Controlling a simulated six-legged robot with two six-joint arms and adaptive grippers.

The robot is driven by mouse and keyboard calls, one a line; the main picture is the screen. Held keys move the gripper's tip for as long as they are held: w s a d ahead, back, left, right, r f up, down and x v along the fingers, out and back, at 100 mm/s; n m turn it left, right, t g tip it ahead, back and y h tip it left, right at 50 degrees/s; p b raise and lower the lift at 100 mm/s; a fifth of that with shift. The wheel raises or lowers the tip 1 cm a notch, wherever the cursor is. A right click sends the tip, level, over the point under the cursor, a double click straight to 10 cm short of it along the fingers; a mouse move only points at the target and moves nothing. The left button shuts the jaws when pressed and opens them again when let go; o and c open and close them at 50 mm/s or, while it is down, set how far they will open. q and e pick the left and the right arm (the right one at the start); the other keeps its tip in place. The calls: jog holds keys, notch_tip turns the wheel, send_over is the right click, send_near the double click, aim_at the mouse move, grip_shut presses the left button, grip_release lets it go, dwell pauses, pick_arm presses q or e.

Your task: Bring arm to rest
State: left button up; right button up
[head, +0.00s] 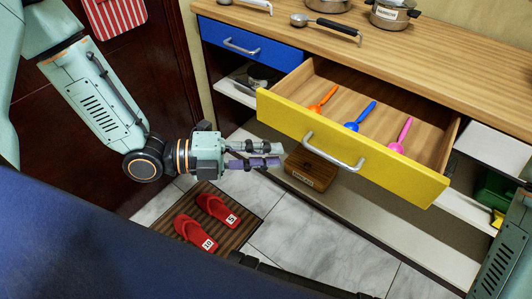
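My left arm comes in from the upper left, bent at its elbow. My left gripper (279,154) points right, in front of the yellow drawer (290,128) and left of its metal handle. Its two fingers are apart with a narrow gap, and nothing shows between them. The gripper looks clear of the handle. Of my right arm, only a link shows at the lower right edge; its gripper is out of view.
The yellow drawer is pulled out and holds an orange scoop (323,98), a blue scoop (360,117) and a pink scoop (401,135). The blue drawer (250,43) is shut. Red slippers (195,233) lie on a mat below. A brown box (310,170) sits on the low shelf.

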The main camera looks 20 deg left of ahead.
dwell(0.3)
pick_arm(q)
jog(key=a+f+n+y+p, duration=0.15)
jog(key=f+n+y, duration=0.3)
jog(key=n, duration=0.55)
jog(key=a+f+n+y+b, duration=0.1)
jog(key=a+f+n+y, duration=0.25)
jog(key=f+n, duration=0.45)
jog(key=s+a+f+n+g+y+p, duration=0.1)
jog(key=s+n+g+y, duration=0.1)
jog(key=s+n, duration=0.2)
jog(key=s+a+f+n+g+y+p, duration=0.1)
jog(key=s+a+f+n+g+y, duration=0.1)
jog(key=s, duration=0.8)
jog(key=s+a+f+n+g+y+p, duration=0.1)
jog(key=s+n+g+y+p, duration=0.1)
jog(key=s+n, duration=0.3)
jog(key=shift+s+a+f+n+g+y, duration=0.15)
jog(key=shift+s+a+n+g+y, duration=0.35)
jog(key=shift+s, duration=0.75)
jog(key=shift+w+d, duration=0.15)
jog(key=shift+d, duration=0.05)
dwell(1.0)
